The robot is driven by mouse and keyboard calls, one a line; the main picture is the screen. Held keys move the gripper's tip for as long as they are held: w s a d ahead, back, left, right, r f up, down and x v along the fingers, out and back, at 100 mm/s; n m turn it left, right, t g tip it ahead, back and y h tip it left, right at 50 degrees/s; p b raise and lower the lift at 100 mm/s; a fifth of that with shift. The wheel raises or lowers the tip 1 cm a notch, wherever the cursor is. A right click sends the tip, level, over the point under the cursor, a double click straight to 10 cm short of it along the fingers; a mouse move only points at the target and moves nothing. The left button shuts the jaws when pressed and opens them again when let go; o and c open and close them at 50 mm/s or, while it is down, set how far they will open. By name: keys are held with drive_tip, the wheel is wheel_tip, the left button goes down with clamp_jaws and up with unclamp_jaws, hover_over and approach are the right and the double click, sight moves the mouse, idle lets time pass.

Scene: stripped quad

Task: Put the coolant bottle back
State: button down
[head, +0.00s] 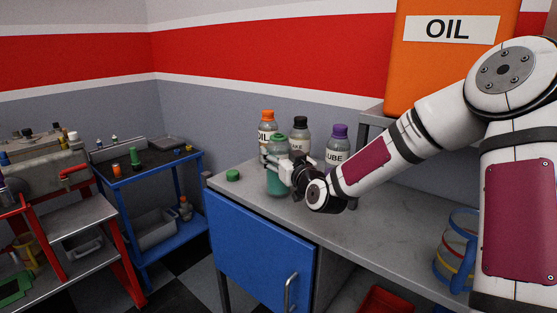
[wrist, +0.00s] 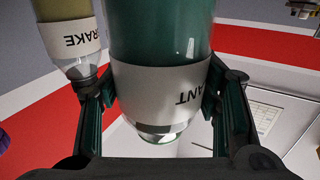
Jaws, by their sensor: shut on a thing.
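The coolant bottle (head: 277,183) is green with a pale label and stands upright over the left end of the grey bench top. My gripper (head: 285,168) is shut on its body from the right. In the wrist view the picture is upside down; the bottle (wrist: 160,45) fills the middle, with "ANT" readable on its label, and my gripper's fingers (wrist: 160,105) lie on both sides of it. I cannot tell whether its base touches the bench. The gripper hides part of the label in the head view.
Orange-capped oil (head: 267,122), black-capped brake (head: 300,128) and purple-capped lube (head: 338,142) bottles stand close behind. A green round cap (head: 232,175) lies left on the bench top (head: 385,232). A large orange oil container (head: 440,70) stands back right. The bench front is largely clear.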

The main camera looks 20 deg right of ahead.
drive_tip(key=shift+f, duration=0.3)
drive_tip(key=shift+f, duration=0.1)
drive_tip(key=c, duration=0.6)
unclamp_jaws()
drive_tip(key=shift+f, duration=0.1)
drive_tip(key=shift+o, duration=0.2)
